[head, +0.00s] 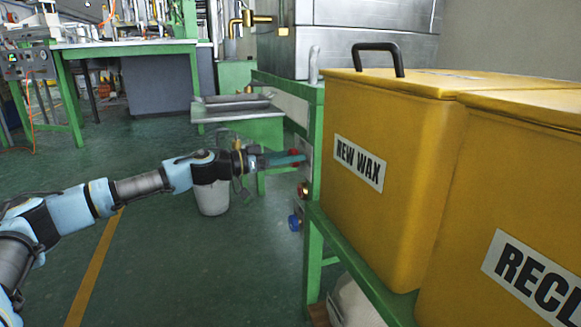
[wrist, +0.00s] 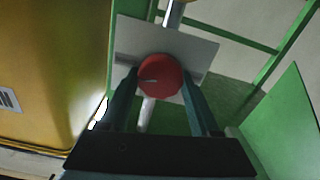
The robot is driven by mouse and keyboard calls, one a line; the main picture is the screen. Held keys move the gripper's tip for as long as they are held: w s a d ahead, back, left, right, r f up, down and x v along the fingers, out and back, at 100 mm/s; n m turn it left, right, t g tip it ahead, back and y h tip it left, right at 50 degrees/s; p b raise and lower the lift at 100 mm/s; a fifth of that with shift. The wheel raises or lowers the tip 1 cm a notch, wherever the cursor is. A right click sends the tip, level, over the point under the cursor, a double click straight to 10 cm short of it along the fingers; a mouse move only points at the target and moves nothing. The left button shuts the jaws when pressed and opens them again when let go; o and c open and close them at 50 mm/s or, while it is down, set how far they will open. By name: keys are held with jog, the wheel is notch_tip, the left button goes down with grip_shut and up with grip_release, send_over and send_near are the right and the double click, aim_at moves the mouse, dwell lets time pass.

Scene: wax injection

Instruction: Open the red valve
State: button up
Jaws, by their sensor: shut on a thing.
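The red valve (wrist: 160,76) is a round red knob with a pale mark on its face, in front of a light grey plate (wrist: 195,50). In the wrist view it sits between the two fingers of my gripper (wrist: 161,88), which is shut on it. In the head view my gripper (head: 300,158) reaches the green machine frame from the left, and a little red of the valve (head: 294,153) shows by the fingertips. The fingers hide much of the valve there.
A blue knob (head: 294,222) and a brass-and-red fitting (head: 303,189) sit below the valve. Yellow wax bins (head: 390,215) stand close on the right on a green frame (head: 345,250). The floor at left is open.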

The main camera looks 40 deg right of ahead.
jog(key=shift+f+m+b, duration=0.2)
jog(key=shift+m+b, duration=0.55)
jog(key=shift+m, duration=0.05)
jog(key=shift+s+r, duration=0.1)
jog(key=o, duration=1.4)
jog(key=shift+b+v, duration=1.3)
jog(key=shift+v, duration=4.15)
